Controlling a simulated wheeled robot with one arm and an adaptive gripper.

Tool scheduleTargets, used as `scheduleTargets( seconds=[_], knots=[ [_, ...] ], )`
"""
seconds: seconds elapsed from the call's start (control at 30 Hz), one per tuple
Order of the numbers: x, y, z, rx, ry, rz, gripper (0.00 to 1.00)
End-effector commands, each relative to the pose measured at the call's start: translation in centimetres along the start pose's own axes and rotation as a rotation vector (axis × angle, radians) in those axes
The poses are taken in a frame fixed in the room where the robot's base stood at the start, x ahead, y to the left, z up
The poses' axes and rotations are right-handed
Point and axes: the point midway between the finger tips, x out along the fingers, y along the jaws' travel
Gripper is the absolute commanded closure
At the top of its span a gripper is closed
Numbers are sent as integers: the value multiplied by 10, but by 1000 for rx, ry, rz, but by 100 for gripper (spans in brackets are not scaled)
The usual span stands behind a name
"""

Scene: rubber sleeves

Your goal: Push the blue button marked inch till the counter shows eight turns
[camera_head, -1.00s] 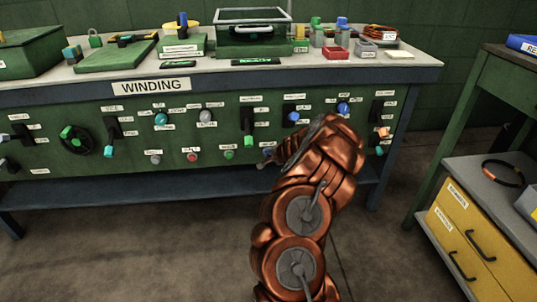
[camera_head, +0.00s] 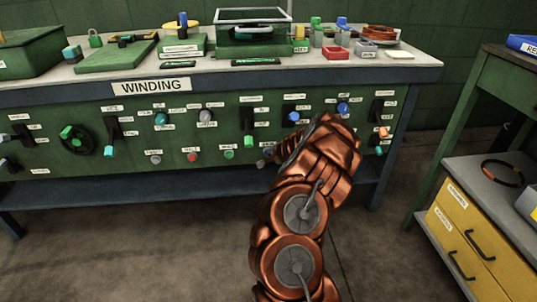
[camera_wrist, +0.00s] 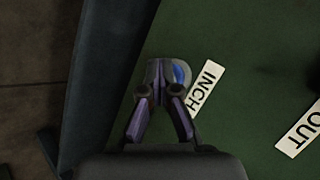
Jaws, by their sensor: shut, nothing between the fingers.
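The blue button (camera_wrist: 181,74) shows in the wrist view as a blue sliver beside and behind my fingertips, next to a white label reading INCH (camera_wrist: 206,87). My gripper (camera_wrist: 167,73) is shut with empty fingers, and its tips overlap the button. I cannot tell whether they touch or press it. In the head view my gripper (camera_head: 264,160) is at the lower row of the green panel, partly hidden by my copper arm, and the button is mostly hidden there. No turn count is readable; a dark strip with green marks (camera_head: 256,62) on the bench top is too small to read.
The WINDING panel (camera_head: 150,86) carries several knobs and levers, with a red button (camera_head: 192,157) and a green button (camera_head: 229,154) left of my gripper. In the wrist view an OUT label (camera_wrist: 300,130) lies to the right. A yellow drawer unit (camera_head: 470,240) stands at right.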

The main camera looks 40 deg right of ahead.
Motion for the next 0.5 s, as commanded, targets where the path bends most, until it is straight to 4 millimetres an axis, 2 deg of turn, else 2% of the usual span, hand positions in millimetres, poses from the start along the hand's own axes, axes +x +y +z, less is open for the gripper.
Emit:
scheduleTargets(
  seconds=[0.5],
  knots=[
    [-10, 7, 9, -1, -2, -1, 100]
  ],
)
